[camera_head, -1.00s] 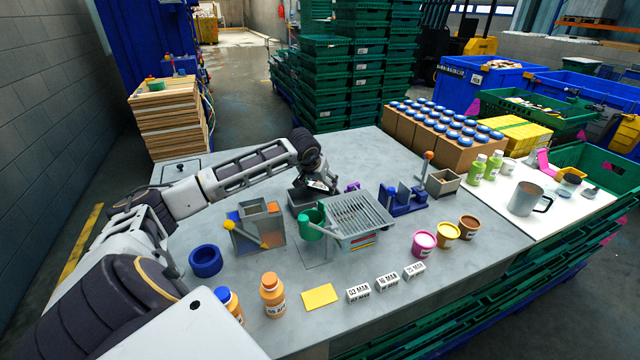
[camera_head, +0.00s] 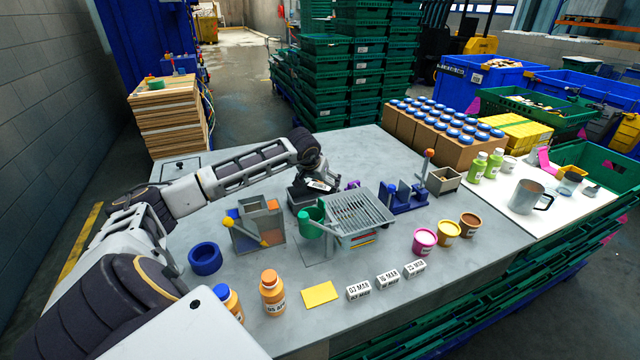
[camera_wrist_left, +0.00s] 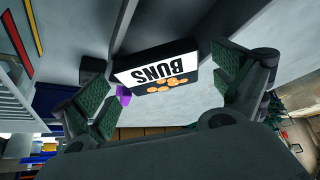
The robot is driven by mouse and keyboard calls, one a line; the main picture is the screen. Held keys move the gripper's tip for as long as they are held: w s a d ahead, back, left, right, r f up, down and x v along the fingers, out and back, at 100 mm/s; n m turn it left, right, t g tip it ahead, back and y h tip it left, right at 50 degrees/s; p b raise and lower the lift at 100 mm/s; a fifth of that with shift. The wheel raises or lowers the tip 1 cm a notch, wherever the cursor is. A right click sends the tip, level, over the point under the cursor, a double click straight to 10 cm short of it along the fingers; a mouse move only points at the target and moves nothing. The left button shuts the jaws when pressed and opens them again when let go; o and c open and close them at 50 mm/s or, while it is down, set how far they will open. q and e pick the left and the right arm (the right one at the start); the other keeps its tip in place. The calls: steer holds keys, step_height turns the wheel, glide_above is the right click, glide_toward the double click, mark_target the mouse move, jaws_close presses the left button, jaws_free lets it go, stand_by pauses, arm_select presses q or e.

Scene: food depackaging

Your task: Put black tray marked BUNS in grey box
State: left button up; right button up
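The black tray marked BUNS (camera_wrist_left: 160,70) has a white label with bun pictures; in the left wrist view it lies between my left fingers, with a gap to each. In the head view its label (camera_head: 320,184) shows just under the gripper. The grey box (camera_head: 294,207) stands at the middle of the table behind the green cup. The dark tray is over or at its opening; I cannot tell how deep it sits. My left gripper (camera_wrist_left: 165,95) is open around the tray; in the head view the gripper (camera_head: 322,180) is above the box. My right gripper is not in view.
A green cup (camera_head: 311,222) and a slotted grey rack (camera_head: 360,212) stand close by the box. A grey bin with a yellow-handled tool (camera_head: 245,228) is to its left, and a blue holder (camera_head: 403,198) to the right. The table behind the box is clear.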

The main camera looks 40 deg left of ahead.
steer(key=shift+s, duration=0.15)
arm_select(q)
steer(key=shift+r, duration=0.2)
steer(key=shift+r+p, duration=0.35)
steer(key=shift+p, duration=0.15)
steer(key=shift+r, duration=0.25)
steer(key=shift+s+d+r, duration=0.1)
steer(key=shift+s+r, duration=0.25)
steer(key=shift+r, duration=0.1)
steer(key=b+v, duration=0.1)
steer(key=v, duration=0.9)
steer(key=shift+r, duration=0.25)
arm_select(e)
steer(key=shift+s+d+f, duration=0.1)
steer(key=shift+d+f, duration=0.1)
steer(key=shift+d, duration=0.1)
arm_select(q)
steer(key=shift+s+d, duration=0.1)
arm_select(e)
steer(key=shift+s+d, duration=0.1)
